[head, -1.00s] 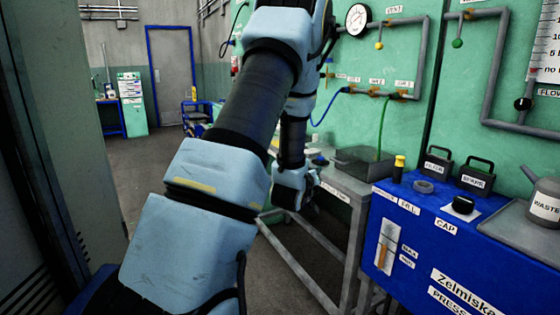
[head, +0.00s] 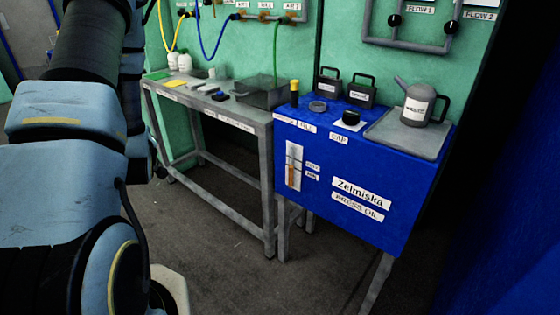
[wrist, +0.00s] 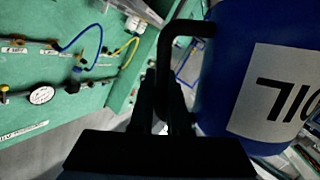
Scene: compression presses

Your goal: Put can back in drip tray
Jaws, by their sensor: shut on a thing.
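My gripper (wrist: 163,85) is shut on the dark handle of a blue can (wrist: 218,85) in the wrist view. The can's white label (wrist: 275,95) reads OIL upside down, and its right side runs out of the frame. Neither my gripper nor this can shows in the head view. In the head view a flat grey tray (head: 382,137) lies on top of the blue press-oil cabinet (head: 330,165), with a grey spouted can (head: 417,108) on it. A dark tray (head: 258,92) stands on the grey table to the left. I cannot tell which is the drip tray.
Two black handled boxes (head: 327,82) (head: 360,91), a yellow-topped bottle (head: 294,93) and a black cap (head: 351,118) crowd the cabinet's back and left. A grey table (head: 235,112) holds small items. Floor (head: 230,270) before both is clear.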

